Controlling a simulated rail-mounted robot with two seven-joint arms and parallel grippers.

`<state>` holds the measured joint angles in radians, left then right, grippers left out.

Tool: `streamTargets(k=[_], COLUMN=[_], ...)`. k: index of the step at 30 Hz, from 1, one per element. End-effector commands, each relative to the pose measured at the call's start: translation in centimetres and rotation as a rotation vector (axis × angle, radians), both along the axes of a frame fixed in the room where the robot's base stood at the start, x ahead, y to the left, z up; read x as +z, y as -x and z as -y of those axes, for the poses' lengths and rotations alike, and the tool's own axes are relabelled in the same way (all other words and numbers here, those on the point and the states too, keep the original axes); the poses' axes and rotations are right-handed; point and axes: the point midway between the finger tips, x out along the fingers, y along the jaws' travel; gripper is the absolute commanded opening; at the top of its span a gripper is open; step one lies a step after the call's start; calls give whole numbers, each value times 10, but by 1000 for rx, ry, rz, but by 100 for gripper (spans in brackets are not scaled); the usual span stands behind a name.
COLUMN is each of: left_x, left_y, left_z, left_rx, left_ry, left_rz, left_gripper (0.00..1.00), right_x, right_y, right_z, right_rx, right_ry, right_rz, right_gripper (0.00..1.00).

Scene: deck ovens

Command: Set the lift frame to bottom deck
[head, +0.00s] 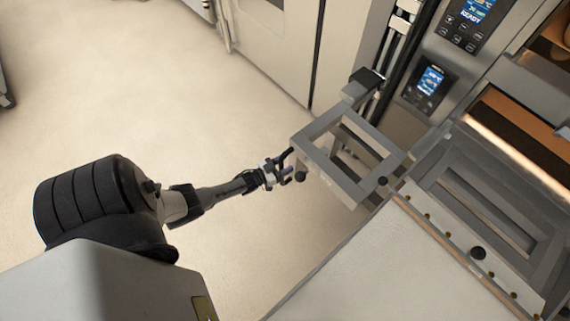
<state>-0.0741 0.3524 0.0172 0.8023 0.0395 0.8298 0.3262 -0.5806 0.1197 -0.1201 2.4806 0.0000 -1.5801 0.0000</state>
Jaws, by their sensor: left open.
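The lift frame (326,170) is a grey open rectangle with a crossbar, carried beside a vertical rail (395,50) at the oven's left side. A round black knob (301,176) is at its near left side, and another black knob (383,181) is at its right corner. My left gripper (288,167) reaches in from the left, open, with its dark fingers close to the frame's left edge and the near knob. I cannot tell whether they touch. My right gripper is not in view.
Deck ovens with lit displays (430,81) and glowing openings stand at the right.

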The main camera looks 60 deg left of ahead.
Motion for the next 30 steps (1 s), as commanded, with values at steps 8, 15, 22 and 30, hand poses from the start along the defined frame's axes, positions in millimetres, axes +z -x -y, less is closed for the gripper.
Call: streamTargets(k=[8,15,22,30], left_x=[1,0,0,0], left_y=[48,93,122,134], left_z=[1,2,3,3], left_rx=[1,0,1,1], left_ry=[0,0,1,1], left_rz=[-5,-5,-4,-3], left_gripper=[48,48,48,48], right_x=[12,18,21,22], right_y=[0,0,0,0], right_z=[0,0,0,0], right_rx=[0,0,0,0], right_ry=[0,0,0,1], right_rz=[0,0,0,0], right_gripper=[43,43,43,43])
